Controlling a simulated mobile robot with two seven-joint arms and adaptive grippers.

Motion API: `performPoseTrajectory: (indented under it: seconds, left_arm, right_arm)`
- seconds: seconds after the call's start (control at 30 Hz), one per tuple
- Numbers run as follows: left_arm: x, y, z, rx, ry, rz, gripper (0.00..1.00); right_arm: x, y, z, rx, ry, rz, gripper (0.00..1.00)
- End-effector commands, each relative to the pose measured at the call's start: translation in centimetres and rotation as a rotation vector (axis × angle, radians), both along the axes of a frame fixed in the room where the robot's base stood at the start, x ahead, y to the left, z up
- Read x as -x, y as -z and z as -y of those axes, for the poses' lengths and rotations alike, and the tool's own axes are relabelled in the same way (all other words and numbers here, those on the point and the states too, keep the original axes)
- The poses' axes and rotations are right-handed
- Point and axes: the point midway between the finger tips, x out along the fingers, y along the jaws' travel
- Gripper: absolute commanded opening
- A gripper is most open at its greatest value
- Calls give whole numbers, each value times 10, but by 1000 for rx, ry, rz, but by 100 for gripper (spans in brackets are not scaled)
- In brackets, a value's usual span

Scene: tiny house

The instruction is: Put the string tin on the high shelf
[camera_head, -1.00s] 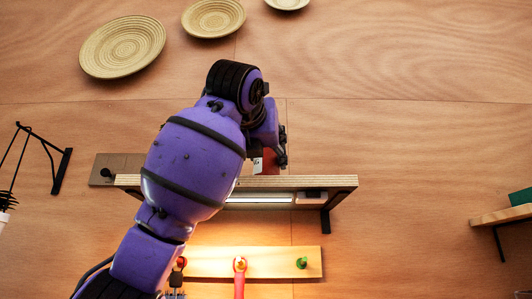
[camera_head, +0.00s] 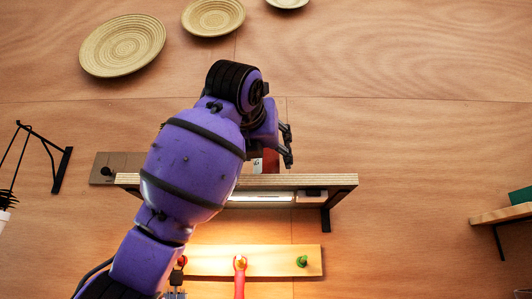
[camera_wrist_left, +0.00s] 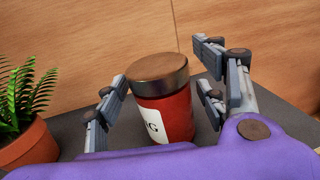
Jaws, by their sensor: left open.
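The string tin (camera_wrist_left: 172,112) is red with a brownish metal lid and a white label ending in "NG". It stands upright on the dark top of the high shelf (camera_wrist_left: 72,130). In the head view a red part of the tin (camera_head: 271,161) shows above the shelf's wooden front edge (camera_head: 300,181), partly behind my wrist. My left gripper (camera_head: 287,146) is open at the tin. In the left wrist view its fingers (camera_wrist_left: 160,95) stand on both sides of the tin, with gaps visible. My right gripper is not in view.
A potted green plant (camera_wrist_left: 28,125) stands on the shelf left of the tin. A lit lamp strip (camera_head: 262,198) is under the shelf. Below is a peg rail (camera_head: 215,262) with coloured pegs. Woven plates (camera_head: 122,47) hang above. A small shelf (camera_head: 502,215) is at right.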

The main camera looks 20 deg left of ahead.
Motion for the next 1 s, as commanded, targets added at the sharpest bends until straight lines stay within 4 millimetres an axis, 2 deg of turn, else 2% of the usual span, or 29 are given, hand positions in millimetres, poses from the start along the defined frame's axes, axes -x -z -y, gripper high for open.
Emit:
performPoseTrajectory:
  seconds: [0.17,0.43,0.6,0.73,1.0]
  left_arm:
    - [25,-3,1,-2,0,5,65]
    - [85,-4,7,-2,0,7,65]
    - [109,-2,9,-1,1,3,65]
    - [118,-2,10,0,-1,1,65]
    - [120,-2,10,0,0,0,65]
  right_arm:
    - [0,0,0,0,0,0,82]
    - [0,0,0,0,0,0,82]
    - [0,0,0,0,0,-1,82]
    - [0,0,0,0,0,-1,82]
    - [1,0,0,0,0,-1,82]
